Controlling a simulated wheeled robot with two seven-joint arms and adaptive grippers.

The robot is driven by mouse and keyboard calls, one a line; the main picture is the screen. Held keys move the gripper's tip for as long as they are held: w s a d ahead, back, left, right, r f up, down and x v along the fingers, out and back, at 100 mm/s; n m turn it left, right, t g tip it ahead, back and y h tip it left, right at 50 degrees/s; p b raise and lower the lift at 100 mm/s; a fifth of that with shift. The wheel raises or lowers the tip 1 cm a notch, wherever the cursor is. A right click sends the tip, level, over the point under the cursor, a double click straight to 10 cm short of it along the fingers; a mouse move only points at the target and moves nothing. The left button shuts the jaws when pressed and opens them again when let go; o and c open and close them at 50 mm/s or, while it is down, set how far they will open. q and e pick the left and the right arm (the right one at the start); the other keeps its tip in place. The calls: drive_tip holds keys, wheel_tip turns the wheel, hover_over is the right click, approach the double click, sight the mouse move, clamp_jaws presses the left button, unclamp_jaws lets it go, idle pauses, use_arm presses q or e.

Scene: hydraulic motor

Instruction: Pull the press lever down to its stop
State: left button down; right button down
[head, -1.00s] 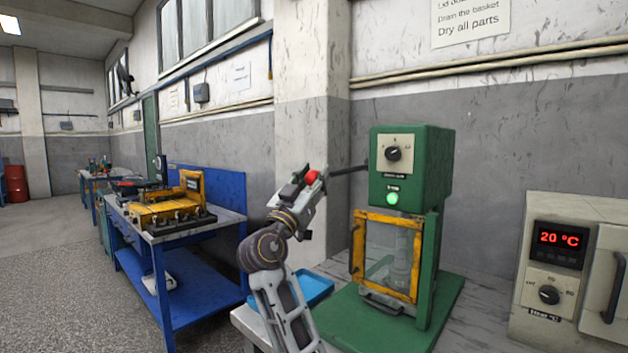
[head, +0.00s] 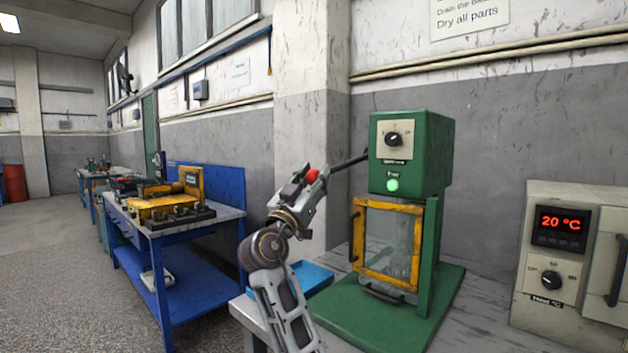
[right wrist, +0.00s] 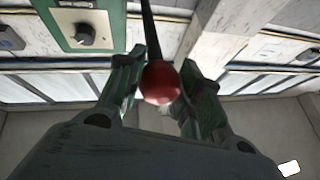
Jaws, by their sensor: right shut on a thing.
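The green press (head: 411,152) stands on a green base on the bench at the right. Its black press lever (head: 345,163) sticks out from its left side and slopes down to the left, ending in a red ball knob (head: 312,176). My right gripper (head: 308,180) is shut on the knob. In the right wrist view, the two fingers stand on either side of the red knob (right wrist: 161,83), and the lever (right wrist: 150,28) runs up from it. My left gripper is not in view.
A yellow-framed guard door (head: 388,281) is on the press front below a lit green lamp (head: 392,185). A blue tray (head: 304,279) lies behind my right arm. A beige heater (head: 569,265) reading 20 °C stands at the right. A blue workbench (head: 180,225) is at the left.

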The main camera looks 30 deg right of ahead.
drive_tip(key=shift+f, duration=0.1)
drive_tip(key=c, duration=0.9)
unclamp_jaws()
drive_tip(key=shift+c, duration=0.2)
drive_tip(key=shift+a, duration=0.1)
drive_tip(key=v, duration=1.2)
drive_tip(key=shift+n, duration=0.3)
